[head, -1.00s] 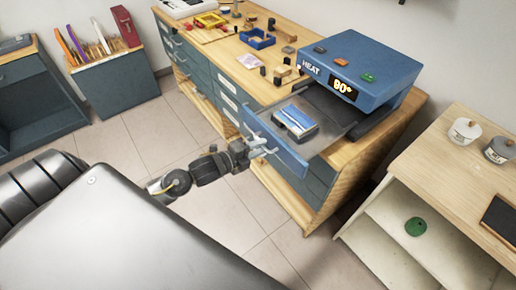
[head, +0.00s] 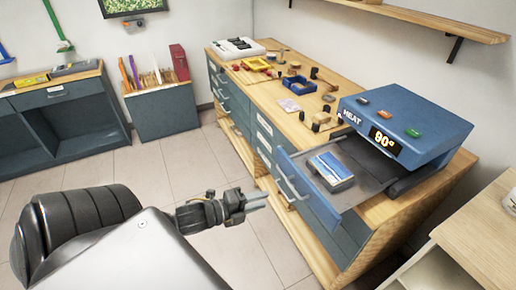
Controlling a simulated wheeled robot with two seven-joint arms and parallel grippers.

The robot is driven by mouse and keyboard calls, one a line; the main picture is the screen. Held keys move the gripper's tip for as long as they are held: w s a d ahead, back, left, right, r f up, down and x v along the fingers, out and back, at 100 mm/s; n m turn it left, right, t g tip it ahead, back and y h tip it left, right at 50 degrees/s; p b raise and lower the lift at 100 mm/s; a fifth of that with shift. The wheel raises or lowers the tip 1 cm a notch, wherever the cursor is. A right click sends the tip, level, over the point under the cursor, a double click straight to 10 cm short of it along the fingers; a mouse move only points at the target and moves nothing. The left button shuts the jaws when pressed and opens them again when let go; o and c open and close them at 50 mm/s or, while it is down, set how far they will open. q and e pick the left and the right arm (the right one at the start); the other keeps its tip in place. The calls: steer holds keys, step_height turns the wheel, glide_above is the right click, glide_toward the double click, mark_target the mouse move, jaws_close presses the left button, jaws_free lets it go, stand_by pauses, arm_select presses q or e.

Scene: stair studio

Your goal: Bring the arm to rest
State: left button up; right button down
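My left gripper (head: 257,201) is in the middle of the head view, over the floor in front of the workbench. Its two fingers show apart with nothing between them. It is to the left of the handle (head: 291,183) of a pulled-out blue drawer (head: 316,196) and looks clear of it. A blue and white packet or block (head: 331,168) lies in the drawer. My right gripper does not show.
The blue heat press (head: 405,120) reads 90° on the wooden workbench (head: 283,112). Small parts and a blue tray (head: 294,84) lie on the bench. A pale table (head: 481,222) stands at the right. The floor (head: 235,255) at the left is open.

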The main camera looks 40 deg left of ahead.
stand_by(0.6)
arm_select(q)
steer(key=s+a+f+n+g+y, duration=0.25)
steer(key=a+f+n, duration=0.3)
steer(key=f, duration=0.55)
steer(key=s+a+f+n+g+y, duration=0.1)
steer(key=a+f+n+y, duration=0.25)
steer(key=a+f, duration=0.45)
steer(key=s+a+f+n+g+y, duration=0.1)
steer(key=s+f+n+g, duration=0.15)
steer(key=s+f, duration=0.5)
steer(key=s+f+n+g, duration=0.2)
steer(key=s+f+n, duration=0.2)
steer(key=f, duration=0.7)
steer(key=s+d+f+n+g, duration=0.2)
steer(key=s+d+f, duration=0.1)
steer(key=s+f, duration=0.35)
steer(key=s+d+f+n+g, duration=0.2)
steer(key=s+d+f, duration=0.1)
steer(key=s+f, duration=0.4)
steer(key=s+d+f, duration=0.1)
steer(key=s+d, duration=0.1)
steer(key=d, duration=0.4)
steer(key=s+d+f+g+h, duration=0.1)
steer(key=s+d, duration=0.1)
steer(key=d, duration=0.4)
steer(key=shift+s+d+f, duration=0.2)
steer(key=shift+s+d, duration=0.1)
